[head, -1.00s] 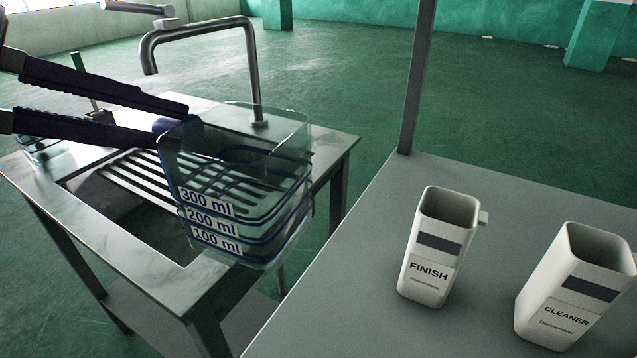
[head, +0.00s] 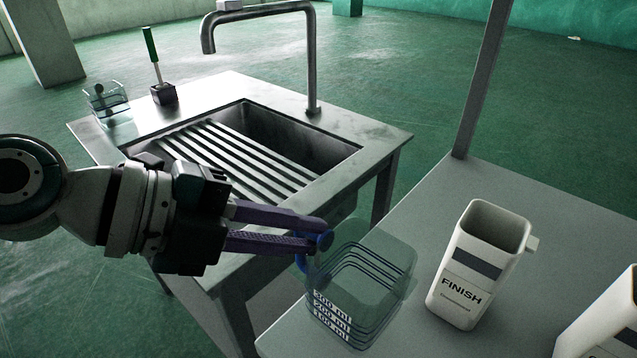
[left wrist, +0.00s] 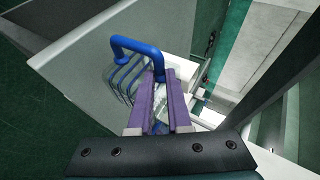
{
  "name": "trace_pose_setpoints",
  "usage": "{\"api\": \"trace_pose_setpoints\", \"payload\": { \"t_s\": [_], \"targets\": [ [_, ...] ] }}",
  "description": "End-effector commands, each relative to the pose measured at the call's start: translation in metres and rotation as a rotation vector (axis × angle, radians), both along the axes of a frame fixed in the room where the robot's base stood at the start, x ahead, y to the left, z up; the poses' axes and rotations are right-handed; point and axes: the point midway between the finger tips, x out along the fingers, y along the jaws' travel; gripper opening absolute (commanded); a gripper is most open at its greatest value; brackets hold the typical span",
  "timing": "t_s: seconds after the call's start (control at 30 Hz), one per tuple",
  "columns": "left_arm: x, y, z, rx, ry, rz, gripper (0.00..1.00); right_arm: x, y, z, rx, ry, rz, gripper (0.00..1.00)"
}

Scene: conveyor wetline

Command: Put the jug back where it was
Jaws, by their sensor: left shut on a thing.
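The jug (head: 372,284) is clear with dark blue level lines and 100, 200 and 300 ml labels. In the head view it is at the left end of the grey table, left of the FINISH container. I cannot tell whether its base touches the table. My left gripper (head: 322,241) is shut on the jug's blue handle. The left wrist view shows the blue handle (left wrist: 137,46) at the purple fingers (left wrist: 158,88). The jug looks empty. My right gripper is not in view.
The white FINISH container (head: 466,296) stands close right of the jug, with the CLEANER container (head: 606,325) beyond it. A sink table (head: 360,128) with a tap (head: 311,60) stands behind left. A post (head: 484,75) rises from the grey table (head: 550,200).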

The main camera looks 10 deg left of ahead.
Motion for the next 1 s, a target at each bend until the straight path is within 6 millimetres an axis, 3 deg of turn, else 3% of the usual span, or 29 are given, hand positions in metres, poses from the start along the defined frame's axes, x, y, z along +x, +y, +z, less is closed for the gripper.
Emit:
{"api": "trace_pose_setpoints", "payload": {
  "t_s": [0.3, 0.73, 0.77, 1.0],
  "targets": [
    [0.000, 0.000, -0.040, -0.001, 0.002, 0.002, 0.00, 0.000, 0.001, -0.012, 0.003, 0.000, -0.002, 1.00],
    [0.000, 0.000, -0.046, 0.000, -0.002, -0.001, 0.00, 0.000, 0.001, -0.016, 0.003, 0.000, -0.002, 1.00],
    [0.000, 0.000, -0.045, 0.001, -0.002, -0.001, 0.20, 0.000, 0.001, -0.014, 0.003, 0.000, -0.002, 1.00],
    [0.000, 0.000, -0.045, 0.000, 0.000, -0.001, 0.46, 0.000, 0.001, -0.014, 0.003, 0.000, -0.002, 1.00]
  ]
}}
